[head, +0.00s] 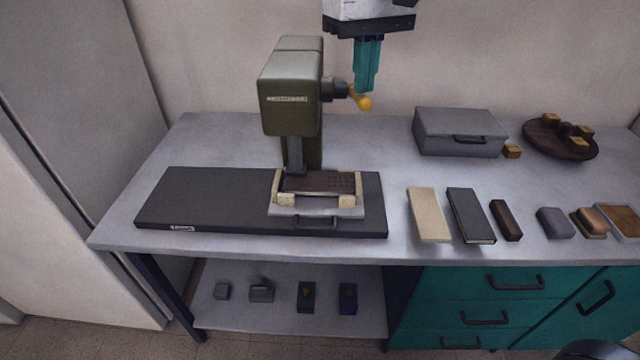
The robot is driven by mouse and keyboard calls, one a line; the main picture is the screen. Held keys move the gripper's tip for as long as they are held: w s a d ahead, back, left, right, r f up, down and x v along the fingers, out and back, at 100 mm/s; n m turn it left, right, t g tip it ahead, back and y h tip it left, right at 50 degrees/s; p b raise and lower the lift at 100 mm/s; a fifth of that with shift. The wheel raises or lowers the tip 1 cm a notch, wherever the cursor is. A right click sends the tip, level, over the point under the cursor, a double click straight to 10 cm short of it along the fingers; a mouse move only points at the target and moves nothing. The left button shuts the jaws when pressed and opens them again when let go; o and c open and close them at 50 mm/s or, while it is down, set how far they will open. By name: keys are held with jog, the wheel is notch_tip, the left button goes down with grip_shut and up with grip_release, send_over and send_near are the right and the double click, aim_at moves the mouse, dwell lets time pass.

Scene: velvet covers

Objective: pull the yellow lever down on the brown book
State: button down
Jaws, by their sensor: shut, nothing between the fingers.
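The yellow lever (362,101) sticks out to the right from the side of the olive-green press (291,92), angled slightly down toward its rounded knob. The brown book (318,183) lies flat in a cream-cornered holder (347,200) under the press head. The press's dark ram reaches down toward the book's back edge; I cannot tell if it touches. My gripper (363,90) points down from the top of the view with teal fingers shut and empty. Its tips are at the lever's knob, just above or behind it; contact is unclear.
A dark base plate (210,200) lies under the press. To the right stand a grey case (458,132) and a round brown tray (559,150) with small blocks. Cream (428,214) and dark (470,215) books lie near the front edge.

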aim_at(363, 106)
jog(key=shift+s+f, duration=0.3)
jog(key=shift+f, duration=0.65)
jog(key=shift+s+f, duration=0.25)
jog(key=shift+f, duration=1.05)
jog(key=shift+f, duration=1.4)
